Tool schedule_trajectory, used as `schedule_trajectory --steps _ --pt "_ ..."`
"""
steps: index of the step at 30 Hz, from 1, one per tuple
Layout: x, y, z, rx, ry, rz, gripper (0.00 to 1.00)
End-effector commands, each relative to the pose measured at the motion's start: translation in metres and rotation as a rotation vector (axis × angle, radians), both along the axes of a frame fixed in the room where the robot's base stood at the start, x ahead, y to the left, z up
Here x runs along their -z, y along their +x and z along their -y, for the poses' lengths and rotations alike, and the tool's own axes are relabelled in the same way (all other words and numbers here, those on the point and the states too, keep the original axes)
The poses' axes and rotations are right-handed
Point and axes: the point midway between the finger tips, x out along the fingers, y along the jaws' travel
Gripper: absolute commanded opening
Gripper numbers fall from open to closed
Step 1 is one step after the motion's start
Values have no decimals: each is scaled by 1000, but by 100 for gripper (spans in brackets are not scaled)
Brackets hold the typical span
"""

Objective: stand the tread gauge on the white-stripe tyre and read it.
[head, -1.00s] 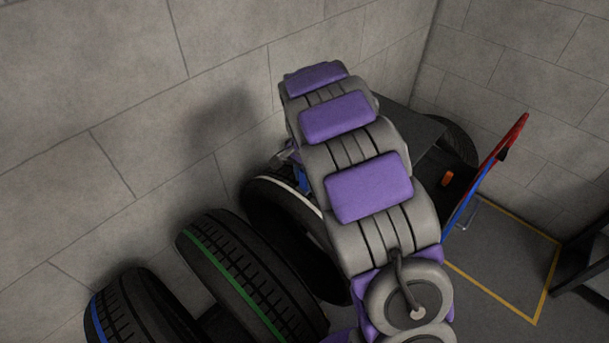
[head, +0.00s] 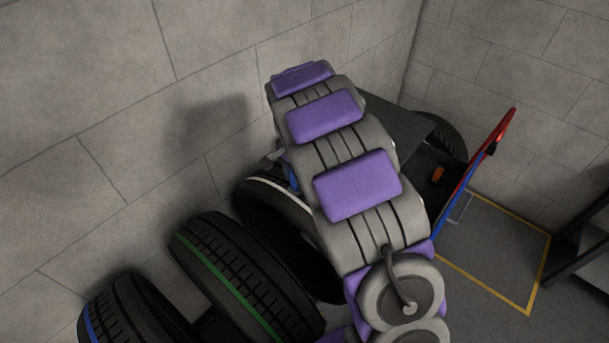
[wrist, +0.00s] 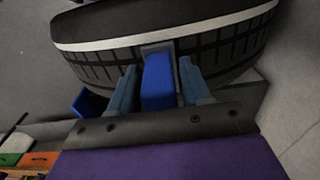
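The white-stripe tyre (wrist: 180,28) fills the top of the wrist view, its white band running across above the tread blocks. In the head view it (head: 262,200) stands partly hidden behind my arm. The tread gauge (wrist: 158,80), a blue block with a grey end, sits between the fingers of my gripper (wrist: 160,85). No reading shows.
A green-stripe tyre (head: 235,270) and a blue-stripe tyre (head: 135,305) stand to the left along the wall. A red and blue hand truck (head: 480,165) stands at the right near a yellow floor outline (head: 490,290). A dark shelf edge (head: 580,240) is at far right.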

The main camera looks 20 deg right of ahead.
Motion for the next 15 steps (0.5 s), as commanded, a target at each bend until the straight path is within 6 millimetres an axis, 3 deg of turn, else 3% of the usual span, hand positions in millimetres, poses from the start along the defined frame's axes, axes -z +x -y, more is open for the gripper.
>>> schedule_trajectory --steps 6,15 --pt "0 0 0 0 0 0 66" --pt "-5 0 0 0 0 1 66"
